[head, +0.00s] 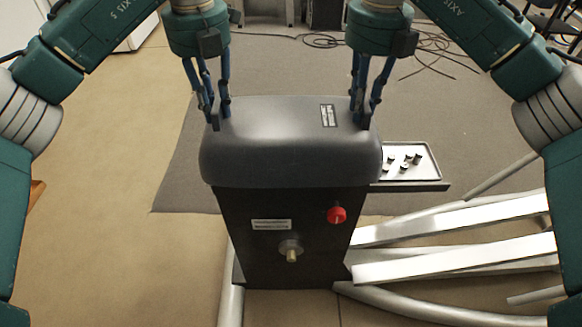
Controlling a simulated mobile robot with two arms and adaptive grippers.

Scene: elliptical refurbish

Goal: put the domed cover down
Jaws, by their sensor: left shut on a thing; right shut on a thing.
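The domed cover (270,150) is a dark grey rounded lid with a small label on its top. It sits at, or very close above, the top of a black box-shaped body (295,210); I cannot tell whether it touches. My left gripper (219,112) is shut on the cover's left edge. My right gripper (362,115) is shut on its right edge. Both grippers point down and the cover looks level.
The body has a red knob (337,215) and a brass-tipped shaft (290,250) on its front. A tray (436,158) with several small dark parts is on a side shelf to the right. Silver tubes and pedals (455,258) spread below right. Cables (320,41) lie on the floor behind.

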